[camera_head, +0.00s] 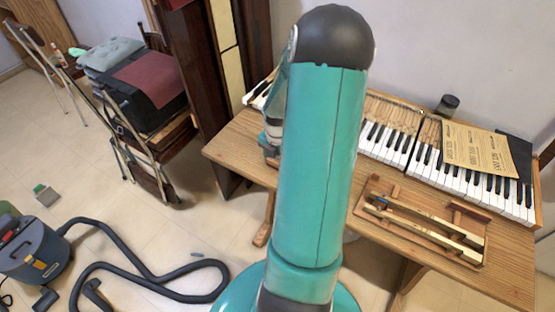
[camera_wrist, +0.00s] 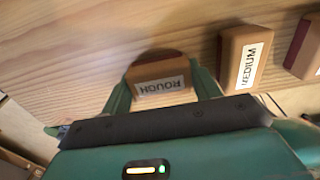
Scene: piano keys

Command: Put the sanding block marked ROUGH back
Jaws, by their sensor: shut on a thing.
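The sanding block marked ROUGH (camera_wrist: 160,73) is a tan wooden block with a white label and a dark red face. In the wrist view it sits between the two green fingers of my gripper (camera_wrist: 163,88), which is shut on it. The label reads upside down. Pale wood grain lies behind the block; I cannot tell whether the block touches it. The block marked MEDIUM (camera_wrist: 243,60) is to the right, apart from my gripper. In the head view my teal arm hides the block and most of my gripper.
Another block (camera_wrist: 305,48) is cut off at the wrist view's right edge. In the head view the wooden bench (camera_head: 235,145) bears piano keys (camera_head: 470,180) and a wooden frame (camera_head: 385,222). A vacuum cleaner (camera_head: 35,250) with a long hose lies on the floor.

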